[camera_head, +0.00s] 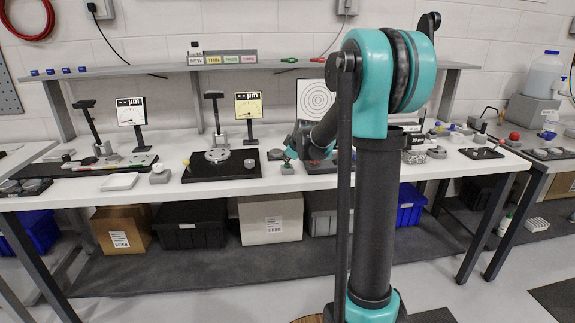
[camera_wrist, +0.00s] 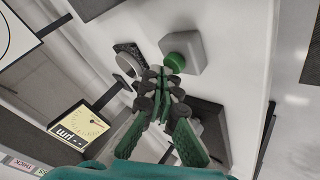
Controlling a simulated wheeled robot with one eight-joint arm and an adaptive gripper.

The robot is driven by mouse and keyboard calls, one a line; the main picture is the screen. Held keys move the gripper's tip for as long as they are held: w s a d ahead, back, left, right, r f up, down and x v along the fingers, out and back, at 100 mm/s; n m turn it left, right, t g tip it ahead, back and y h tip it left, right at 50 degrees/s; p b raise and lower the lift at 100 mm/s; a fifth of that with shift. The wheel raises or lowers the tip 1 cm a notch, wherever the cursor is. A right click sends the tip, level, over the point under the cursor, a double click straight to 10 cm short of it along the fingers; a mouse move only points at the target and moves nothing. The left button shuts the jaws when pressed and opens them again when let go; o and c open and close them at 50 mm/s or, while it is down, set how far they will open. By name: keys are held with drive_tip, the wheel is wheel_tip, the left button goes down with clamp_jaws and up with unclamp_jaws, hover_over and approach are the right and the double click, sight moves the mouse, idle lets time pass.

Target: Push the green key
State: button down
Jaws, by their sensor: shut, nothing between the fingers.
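The green key (camera_wrist: 175,63) is a round green cap on a grey block (camera_wrist: 184,48), seen in the wrist view just beyond my fingertips. My gripper (camera_wrist: 162,76) is shut and empty, its dark fingertips close beside the green key. I cannot tell whether they touch it. In the head view my gripper (camera_head: 291,154) is low over the white bench, right above the small grey block (camera_head: 287,169). The green key cannot be made out clearly there.
A black mat (camera_head: 225,180) with a gauge stand lies left of the grey block on the white bench (camera_head: 150,194). A dial with a yellow face (camera_wrist: 80,128) also shows in the wrist view. A target plate (camera_head: 316,98) stands behind my arm.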

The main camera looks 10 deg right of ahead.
sight(288, 165)
drive_tip(key=shift+f, duration=0.3)
drive_tip(key=shift+r, duration=0.1)
idle(0.3)
drive_tip(key=shift+r, duration=0.85)
wheel_tip(288, 165, up, 6)
idle(0.4)
idle(1.2)
